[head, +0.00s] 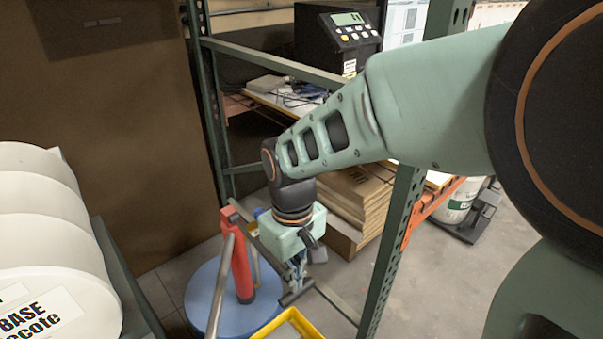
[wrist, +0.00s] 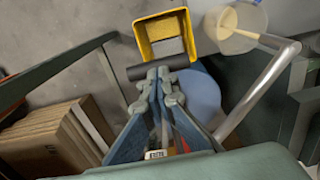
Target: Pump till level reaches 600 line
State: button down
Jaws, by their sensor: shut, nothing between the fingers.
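A red pump (head: 241,265) stands upright on a round blue drum top (head: 207,290) in the head view. A grey metal pipe (head: 222,285) slopes from the pump; it also shows in the wrist view (wrist: 258,92). My gripper (head: 297,284) is right of the pump, pointing down. In the wrist view my gripper's fingers (wrist: 164,78) are shut with their tips at a dark crosswise bar (wrist: 157,68); I cannot tell if they touch it. A clear container (wrist: 237,30) with pale liquid is near the pipe's end. Its level lines are not readable.
A yellow open-topped bin (wrist: 164,32) is just beyond the bar. A green rack post (head: 396,245) stands close right of my gripper, with stacked boxes (head: 352,203) behind. Large white containers (head: 45,235) fill the left. A black scale with a display (head: 338,38) is at the back.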

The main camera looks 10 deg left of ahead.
jog(key=shift+s+d+f+b, duration=0.1)
jog(key=shift+f+b, duration=0.55)
jog(key=shift+f, duration=0.6)
notch_tip(320, 180, up, 15)
jog(key=p, duration=1.2)
jog(key=shift+f+b, duration=5.3)
jog(key=shift+f, duration=2.15)
jog(key=shift+r, duration=0.1)
notch_tip(320, 180, up, 15)
jog(key=p, duration=1.2)
